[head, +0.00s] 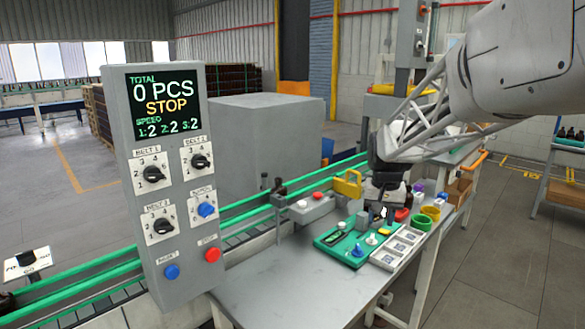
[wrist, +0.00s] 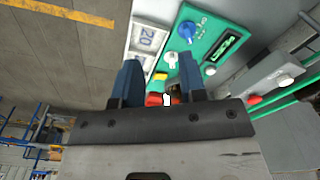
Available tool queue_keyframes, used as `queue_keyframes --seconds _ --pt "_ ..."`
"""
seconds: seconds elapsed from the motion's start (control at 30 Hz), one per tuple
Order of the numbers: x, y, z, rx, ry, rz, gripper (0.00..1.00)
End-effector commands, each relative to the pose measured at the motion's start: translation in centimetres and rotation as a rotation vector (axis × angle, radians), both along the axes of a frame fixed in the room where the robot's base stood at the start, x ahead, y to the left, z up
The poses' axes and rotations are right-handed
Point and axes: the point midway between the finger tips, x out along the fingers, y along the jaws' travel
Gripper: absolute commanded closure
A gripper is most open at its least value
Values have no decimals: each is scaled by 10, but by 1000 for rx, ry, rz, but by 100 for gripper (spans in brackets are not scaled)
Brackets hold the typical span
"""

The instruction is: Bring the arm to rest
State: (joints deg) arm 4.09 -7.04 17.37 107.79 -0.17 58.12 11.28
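My gripper (head: 379,212) hangs above the back part of the grey worktable (head: 270,290), near the green board. In the wrist view its two blue fingers (wrist: 160,68) stand apart. Yellow, red and white pieces show in the gap, seemingly beyond the fingers, and I see nothing gripped. The green board (head: 328,240) carries a blue knob, a white knob and a small display; it also shows in the wrist view (wrist: 212,32). My arm reaches in from the upper right and hides part of the table's back end.
A grey control panel (head: 187,265) reading "0 PCS STOP" stands at front left. Green-railed conveyors (head: 245,215) run behind the table. A white tile strip (head: 383,260), green cup (head: 419,223) and yellow cup (head: 431,212) lie right of the board. The table's front left is clear.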

Motion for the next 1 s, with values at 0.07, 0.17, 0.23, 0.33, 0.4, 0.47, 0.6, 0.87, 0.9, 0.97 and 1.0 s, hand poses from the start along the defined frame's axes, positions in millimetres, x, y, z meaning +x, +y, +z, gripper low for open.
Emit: queue_keyframes --seconds 0.07,0.17,0.23,0.33,0.4,0.47,0.6,0.87,0.9,0.97,1.0 --pt "-23 4 8 -2 -13 15 62" --pt "-51 9 15 -5 -25 34 62" --pt "-70 12 19 -6 -34 47 62" --pt "-98 17 23 -9 -46 67 62" --pt "-118 19 25 -11 -55 80 62" --pt "-135 22 26 -13 -63 90 62" --pt "-174 26 26 -16 -81 117 62" --pt "-245 34 18 -24 -112 166 62" --pt "-256 35 17 -26 -118 173 62" --pt "-272 37 13 -28 -125 183 62" --pt "-283 38 10 -29 -129 191 62"
